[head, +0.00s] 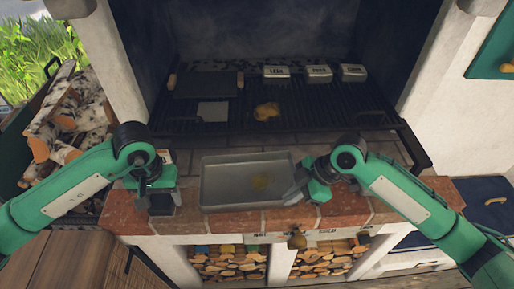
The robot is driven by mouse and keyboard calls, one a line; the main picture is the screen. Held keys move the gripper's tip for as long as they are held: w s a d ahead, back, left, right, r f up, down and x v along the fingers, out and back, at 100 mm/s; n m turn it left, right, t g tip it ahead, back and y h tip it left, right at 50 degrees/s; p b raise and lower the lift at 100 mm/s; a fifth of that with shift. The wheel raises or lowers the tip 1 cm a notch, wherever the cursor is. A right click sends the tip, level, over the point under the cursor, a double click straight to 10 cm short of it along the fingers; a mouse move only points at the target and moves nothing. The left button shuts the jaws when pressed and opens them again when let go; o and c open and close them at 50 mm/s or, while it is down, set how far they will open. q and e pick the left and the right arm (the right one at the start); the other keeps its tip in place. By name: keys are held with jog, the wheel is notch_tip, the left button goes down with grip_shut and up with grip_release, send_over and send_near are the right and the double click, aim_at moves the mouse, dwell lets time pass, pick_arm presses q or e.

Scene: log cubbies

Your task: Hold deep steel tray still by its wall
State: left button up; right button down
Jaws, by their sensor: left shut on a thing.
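The deep steel tray (225,180) is a grey rectangular pan sitting level on the brick ledge in front of the grill.
Behind is a black grill grate (190,127) with a yellow-brown piece of food (267,111), a dark griddle (205,85) and several labelled steel containers (277,72). Birch logs (70,115) are stacked at left. Log cubbies (230,262) lie below the brick ledge (345,208).

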pick_arm(q)
jog(key=shift+d, duration=0.1)
pick_arm(e)
jog(key=shift+s+f, duration=0.15)
jog(key=shift+f, duration=0.05)
dwell(0.4)
